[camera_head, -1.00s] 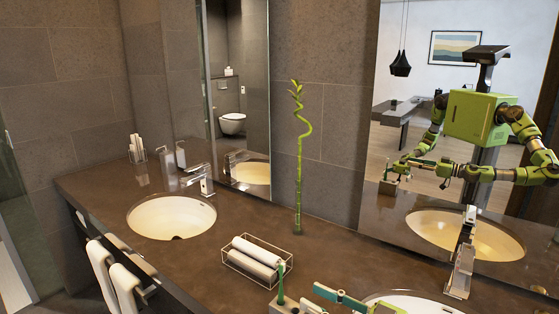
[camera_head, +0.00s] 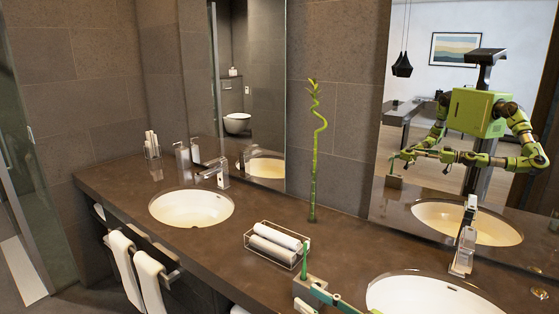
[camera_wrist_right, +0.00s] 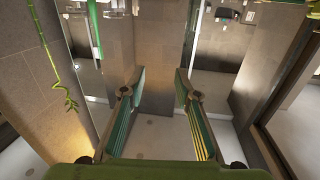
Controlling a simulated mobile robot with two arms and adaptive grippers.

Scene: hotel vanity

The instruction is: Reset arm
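My right gripper (camera_head: 322,299) shows at the bottom edge of the head view, with green fingers partly cut off by the frame. In the right wrist view its two green fingers (camera_wrist_right: 158,85) stand well apart with nothing between them. A small pale holder (camera_head: 308,288) with an upright green toothbrush-like stick (camera_head: 305,261) stands on the counter close beside the right gripper; I cannot tell whether they touch. My left gripper shows only as part of my reflection in the mirror, too small to read.
The dark counter (camera_head: 200,246) carries a wire basket with rolled towels (camera_head: 272,249), a tall bamboo stalk (camera_head: 314,160), a left basin (camera_head: 190,207) and a right basin (camera_head: 425,294) with faucets. The mirror (camera_head: 400,150) stands behind. White towels (camera_head: 150,280) hang at the front.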

